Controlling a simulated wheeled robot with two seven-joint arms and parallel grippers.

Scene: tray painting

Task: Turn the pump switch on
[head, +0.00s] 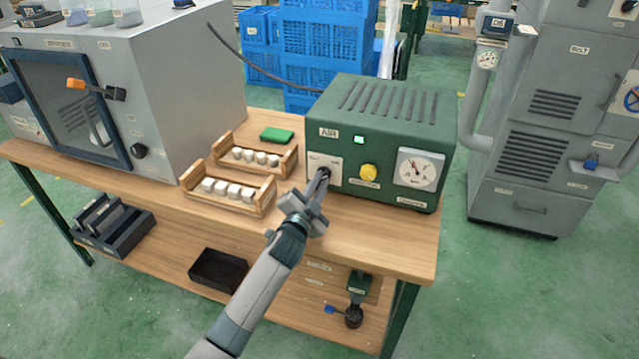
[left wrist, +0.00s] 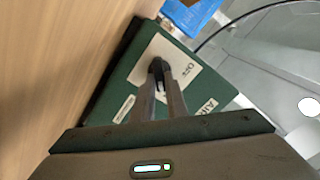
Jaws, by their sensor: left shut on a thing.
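The pump is a dark green box (head: 385,120) marked AIR, standing on the right part of the wooden bench. Its front has a pale switch plate (head: 334,163), a bright green lamp (head: 359,139), a yellow knob (head: 369,172) and a round gauge (head: 418,169). My left gripper (head: 324,175) reaches to the switch plate and is shut on the small black pump switch (left wrist: 157,70). In the left wrist view the gripper fingers (left wrist: 160,88) meet at the switch, hiding part of it. My right gripper is not in view.
Two wooden racks with white pieces (head: 240,190) and a green block (head: 277,134) lie left of the pump. A grey cabinet (head: 190,85) fills the bench's left end. A dark hose (head: 265,68) runs behind the pump. Blue crates (head: 320,45) stand behind; a grey machine (head: 540,110) stands right.

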